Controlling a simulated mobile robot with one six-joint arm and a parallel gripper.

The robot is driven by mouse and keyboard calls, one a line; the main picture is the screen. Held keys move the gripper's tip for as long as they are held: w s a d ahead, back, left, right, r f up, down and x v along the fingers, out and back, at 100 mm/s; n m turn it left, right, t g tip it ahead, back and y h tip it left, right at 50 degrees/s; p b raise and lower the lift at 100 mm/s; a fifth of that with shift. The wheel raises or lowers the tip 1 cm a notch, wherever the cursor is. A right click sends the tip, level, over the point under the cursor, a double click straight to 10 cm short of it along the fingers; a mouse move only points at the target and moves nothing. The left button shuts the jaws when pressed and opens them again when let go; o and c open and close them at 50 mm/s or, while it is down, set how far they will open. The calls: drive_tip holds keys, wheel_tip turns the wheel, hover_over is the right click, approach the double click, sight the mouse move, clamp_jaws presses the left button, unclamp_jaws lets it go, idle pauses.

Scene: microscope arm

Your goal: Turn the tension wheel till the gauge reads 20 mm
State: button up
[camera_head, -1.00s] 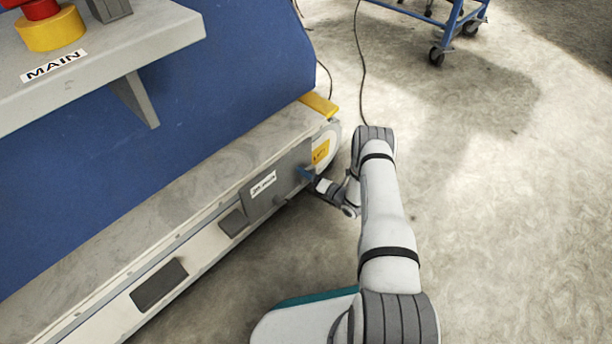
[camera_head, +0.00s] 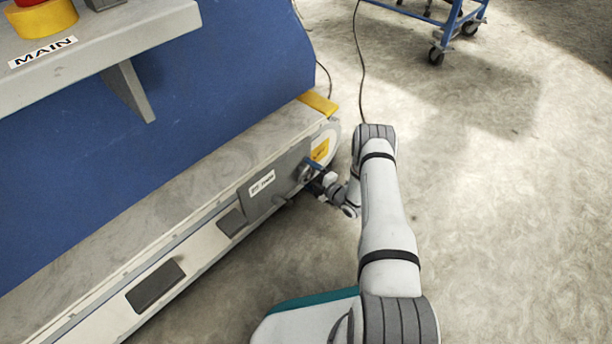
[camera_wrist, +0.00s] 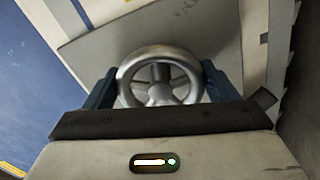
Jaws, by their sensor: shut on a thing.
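The tension wheel (camera_wrist: 160,80) is a silver spoked handwheel on a grey plate, near the middle of the wrist view. My gripper (camera_wrist: 160,88) has its two blue fingers on opposite sides of the wheel's rim and is shut on it. In the head view my gripper (camera_head: 314,174) reaches the end of the machine's side rail, where the wheel (camera_head: 304,174) shows small and partly covered. A white label (camera_head: 262,182) on the grey plate is too small to read. I cannot make out a gauge reading in either view.
The conveyor-like machine (camera_head: 170,218) has a blue side panel (camera_head: 200,110) and a yellow corner piece (camera_head: 318,102). A shelf marked MAIN (camera_head: 90,50) juts out at upper left. A blue cart (camera_head: 440,28) stands far back. The floor on the right is clear.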

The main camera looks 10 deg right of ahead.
sight(310, 176)
drive_tip(key=m, duration=0.4)
drive_tip(key=shift+d+f+m, duration=0.15)
drive_tip(key=shift+m, duration=0.15)
drive_tip(key=shift+f+m, duration=0.1)
drive_tip(key=shift+m, duration=1.8)
drive_tip(key=o, duration=0.9)
drive_tip(key=shift+a, duration=0.25)
drive_tip(key=shift+o, duration=0.2)
drive_tip(key=shift+s+d, duration=0.1)
drive_tip(key=shift+s, duration=0.05)
drive_tip(key=p+v, duration=0.2)
drive_tip(key=v, duration=0.4)
drive_tip(key=shift+s+d+p, duration=0.1)
drive_tip(key=shift+p, duration=0.3)
drive_tip(key=shift+s+d, duration=0.35)
drive_tip(key=shift+s, duration=0.2)
